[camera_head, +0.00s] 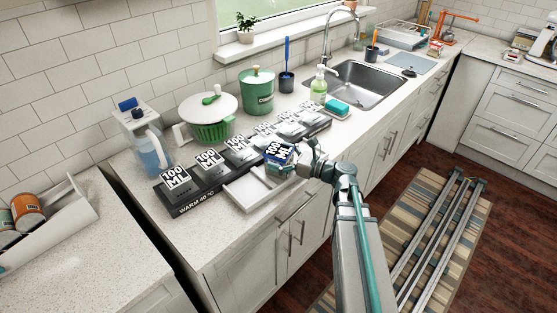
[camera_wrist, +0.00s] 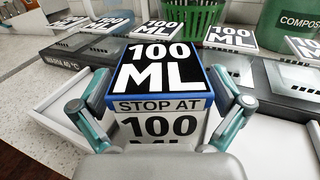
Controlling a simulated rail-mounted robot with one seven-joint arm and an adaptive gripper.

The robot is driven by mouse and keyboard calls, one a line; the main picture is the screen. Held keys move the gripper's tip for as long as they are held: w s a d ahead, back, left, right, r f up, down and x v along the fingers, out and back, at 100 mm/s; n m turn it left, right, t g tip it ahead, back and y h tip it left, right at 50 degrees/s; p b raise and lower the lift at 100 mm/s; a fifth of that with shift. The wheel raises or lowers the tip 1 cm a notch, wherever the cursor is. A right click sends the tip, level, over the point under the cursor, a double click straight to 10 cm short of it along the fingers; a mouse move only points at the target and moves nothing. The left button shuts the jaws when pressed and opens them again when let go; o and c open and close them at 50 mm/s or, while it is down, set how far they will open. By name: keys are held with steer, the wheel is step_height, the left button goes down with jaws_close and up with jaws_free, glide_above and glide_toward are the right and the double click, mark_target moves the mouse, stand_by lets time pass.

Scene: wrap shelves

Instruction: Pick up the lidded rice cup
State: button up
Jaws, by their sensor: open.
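A square cup with a blue-edged lid (camera_head: 279,151) marked "100 ML" is at the white tray in front of the dark warmer row. In the wrist view the cup (camera_wrist: 160,70) fills the middle, upright, its front reading "STOP AT 100 ML". My gripper (camera_head: 290,168) is at the cup. In the wrist view my gripper (camera_wrist: 160,108) is open, one finger on each side of the cup. Whether either finger touches it I cannot tell. The cup's base is hidden behind my gripper's body.
The white tray (camera_head: 246,194) lies at the counter's front edge. Behind it the dark warmer row (camera_head: 197,202) carries several "100 ML" labelled blocks. A green colander (camera_head: 211,133), a compost bin (camera_head: 258,97) and a soap bottle (camera_head: 318,88) stand farther back.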

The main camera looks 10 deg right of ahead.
steer(key=c, duration=1.4)
steer(key=shift+r, duration=0.15)
